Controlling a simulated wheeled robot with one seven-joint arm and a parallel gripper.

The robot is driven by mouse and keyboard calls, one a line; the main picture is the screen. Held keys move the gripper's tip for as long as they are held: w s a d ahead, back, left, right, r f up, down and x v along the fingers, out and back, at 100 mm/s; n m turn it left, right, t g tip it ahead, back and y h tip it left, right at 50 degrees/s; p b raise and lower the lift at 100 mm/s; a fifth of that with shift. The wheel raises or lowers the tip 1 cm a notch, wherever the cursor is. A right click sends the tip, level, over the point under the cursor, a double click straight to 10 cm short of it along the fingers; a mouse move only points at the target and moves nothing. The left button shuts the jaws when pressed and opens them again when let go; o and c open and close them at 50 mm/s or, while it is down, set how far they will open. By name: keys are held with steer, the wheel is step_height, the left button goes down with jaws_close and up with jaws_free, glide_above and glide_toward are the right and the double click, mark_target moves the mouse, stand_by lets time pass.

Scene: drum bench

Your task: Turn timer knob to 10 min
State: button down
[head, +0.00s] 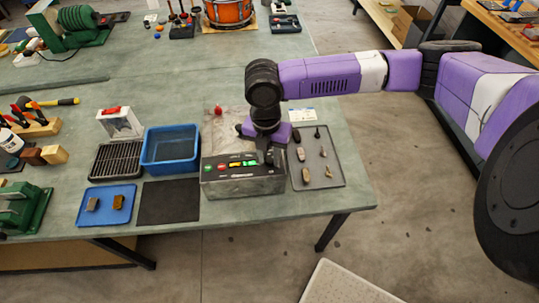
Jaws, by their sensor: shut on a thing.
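The grey metal control box (243,185) stands near the front edge of the green bench. Its sloped top panel carries small red and green buttons on the left and a lit green display (245,164). My gripper (269,158) points down at the right part of this panel. It is shut on the timer knob there. The fingers and the purple palm hide the knob, so its pointer and the setting cannot be read.
A grey tray (336,175) with several small parts lies close on the right. A blue bin (171,160), a black rack (116,161), a dark mat (155,215) and a small blue tray (93,221) lie to the left.

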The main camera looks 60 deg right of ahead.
mark_target(271, 157)
steer(key=m, duration=0.5)
steer(key=shift+m, duration=0.3)
steer(key=m, duration=0.6)
steer(key=shift+w+d+y, duration=0.1)
steer(key=shift+y, duration=0.2)
steer(key=m, duration=0.6)
steer(key=shift+m+t, duration=0.3)
steer(key=m, duration=0.5)
steer(key=shift+d+m, duration=0.1)
steer(key=shift+m, duration=0.3)
steer(key=c, duration=1.1)
jaws_free()
steer(key=shift+d+r, duration=0.2)
steer(key=shift+r, duration=3.75)
